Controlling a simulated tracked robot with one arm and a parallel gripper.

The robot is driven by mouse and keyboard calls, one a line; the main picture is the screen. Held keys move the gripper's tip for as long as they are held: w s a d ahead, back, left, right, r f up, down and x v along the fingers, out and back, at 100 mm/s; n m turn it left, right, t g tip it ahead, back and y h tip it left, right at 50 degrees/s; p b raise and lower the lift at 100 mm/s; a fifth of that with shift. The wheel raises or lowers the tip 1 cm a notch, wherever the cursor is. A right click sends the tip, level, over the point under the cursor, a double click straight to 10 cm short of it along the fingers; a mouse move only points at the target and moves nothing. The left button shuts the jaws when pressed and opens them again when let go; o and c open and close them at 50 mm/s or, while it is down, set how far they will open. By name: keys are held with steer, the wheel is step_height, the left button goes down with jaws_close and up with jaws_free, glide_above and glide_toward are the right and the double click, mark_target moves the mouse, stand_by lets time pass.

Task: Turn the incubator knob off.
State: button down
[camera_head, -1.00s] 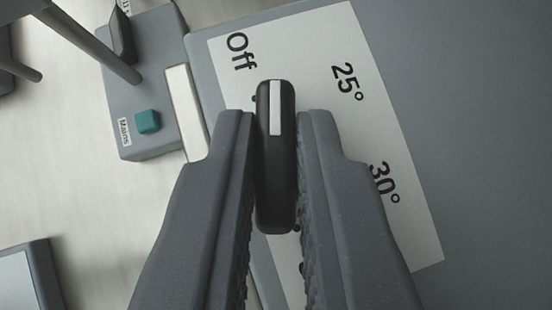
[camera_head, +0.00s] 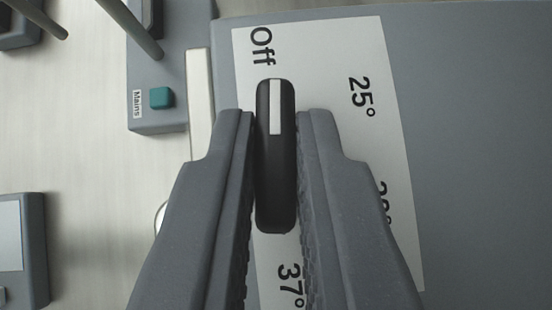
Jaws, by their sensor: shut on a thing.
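The incubator knob (camera_head: 275,185) is a black elongated bar with a white pointer stripe at its upper end. It stands upright in the picture, in the middle of the view. My gripper (camera_head: 275,150) is shut on the knob, one finger on each side. The white dial label (camera_head: 330,60) under it reads "Off" just above the knob's tip, slightly to its left, "25°" to the right, and "37°" below. The stripe points up, close to "Off". The "30°" mark is partly hidden by my right finger.
The grey incubator face (camera_head: 480,150) fills the right side. At upper left is a grey unit (camera_head: 172,75) marked "Mains" with a teal button (camera_head: 161,98). A grey-framed thing (camera_head: 35,250) sits at lower left. Pale bench (camera_head: 90,150) lies between them.

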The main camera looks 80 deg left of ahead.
steer(key=c, duration=1.5)
jaws_free()
steer(key=shift+d, duration=0.1)
